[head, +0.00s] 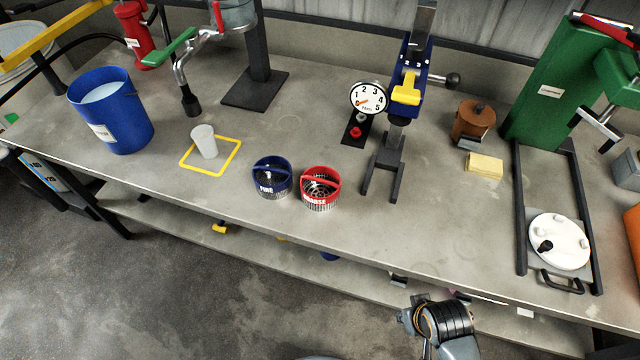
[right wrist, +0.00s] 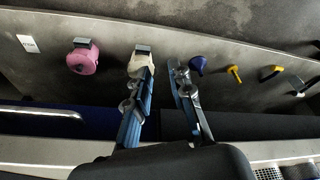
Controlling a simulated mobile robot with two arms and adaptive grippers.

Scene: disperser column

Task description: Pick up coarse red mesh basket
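The coarse red mesh basket (head: 320,188) stands upright on the bench near its front edge. It has a red rim, a red bar handle across the top and metal mesh sides. A blue-rimmed basket labelled "FINE" (head: 272,177) stands just left of it. My right gripper (right wrist: 158,66) is open and empty in the right wrist view, with lower-shelf items beyond its fingers. Mesh sides show at that view's bottom right corner, but I cannot tell which basket each belongs to. In the head view only part of my right arm shows, in front of the bench. My left gripper is not in view.
A press stand (head: 383,175) rises close to the red basket's right. A white cup (head: 204,141) stands in a yellow square outline (head: 186,163) left of the baskets. A blue bucket (head: 122,125) is farther left. The bench front (head: 330,236) before the baskets is clear.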

